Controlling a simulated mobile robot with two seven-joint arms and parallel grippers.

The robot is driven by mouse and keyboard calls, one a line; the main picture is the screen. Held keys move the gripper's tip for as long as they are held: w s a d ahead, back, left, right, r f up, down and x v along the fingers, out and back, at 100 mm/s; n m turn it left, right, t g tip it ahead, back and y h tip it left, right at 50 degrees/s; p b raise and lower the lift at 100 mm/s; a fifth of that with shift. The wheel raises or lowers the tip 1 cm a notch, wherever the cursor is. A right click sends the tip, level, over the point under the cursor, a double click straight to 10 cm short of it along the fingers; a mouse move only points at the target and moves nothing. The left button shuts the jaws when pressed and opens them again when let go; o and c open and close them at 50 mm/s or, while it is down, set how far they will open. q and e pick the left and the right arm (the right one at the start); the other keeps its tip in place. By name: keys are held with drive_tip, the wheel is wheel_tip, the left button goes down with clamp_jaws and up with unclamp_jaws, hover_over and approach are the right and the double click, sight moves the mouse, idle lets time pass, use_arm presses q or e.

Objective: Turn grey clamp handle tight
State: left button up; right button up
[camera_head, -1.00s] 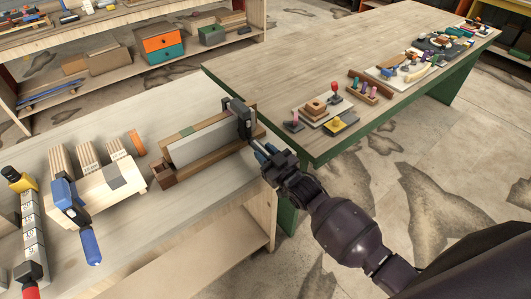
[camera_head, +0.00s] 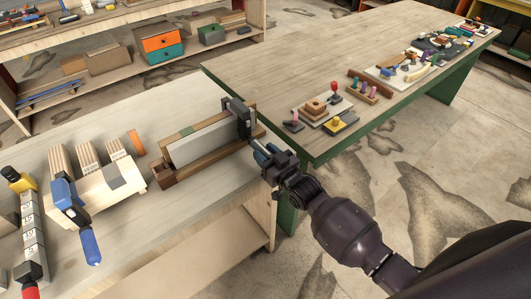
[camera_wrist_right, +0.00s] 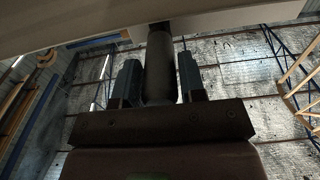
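The grey clamp (camera_head: 241,120) is dark and sits over the right end of a wooden fixture (camera_head: 165,182) holding a pale panel (camera_head: 203,142). My right gripper (camera_head: 263,154) is at the clamp's near side, just off the bench edge. In the right wrist view, the grey cylindrical clamp handle (camera_wrist_right: 160,68) stands between the two fingers of this gripper (camera_wrist_right: 160,82). Narrow gaps show beside the handle, so the fingers look slightly open around it. In the head view, the gripper mostly hides the handle. My left gripper is not in view.
A blue clamp (camera_head: 66,196) holds a wooden block assembly (camera_head: 105,190) on the bench at left. An orange piece (camera_head: 137,143) lies behind it. A green-legged table (camera_head: 290,90) with toys stands close behind my right gripper. The bench front is clear.

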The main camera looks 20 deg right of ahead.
drive_tip(key=shift+o, duration=1.4)
use_arm(q)
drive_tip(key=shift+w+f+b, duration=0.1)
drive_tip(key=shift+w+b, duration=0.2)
drive_tip(key=shift+b, duration=0.3)
use_arm(e)
drive_tip(key=v, duration=1)
drive_tip(key=shift+s+d, duration=0.15)
drive_tip(key=shift+s, duration=0.25)
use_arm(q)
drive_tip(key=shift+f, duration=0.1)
use_arm(e)
drive_tip(key=shift+f, duration=0.1)
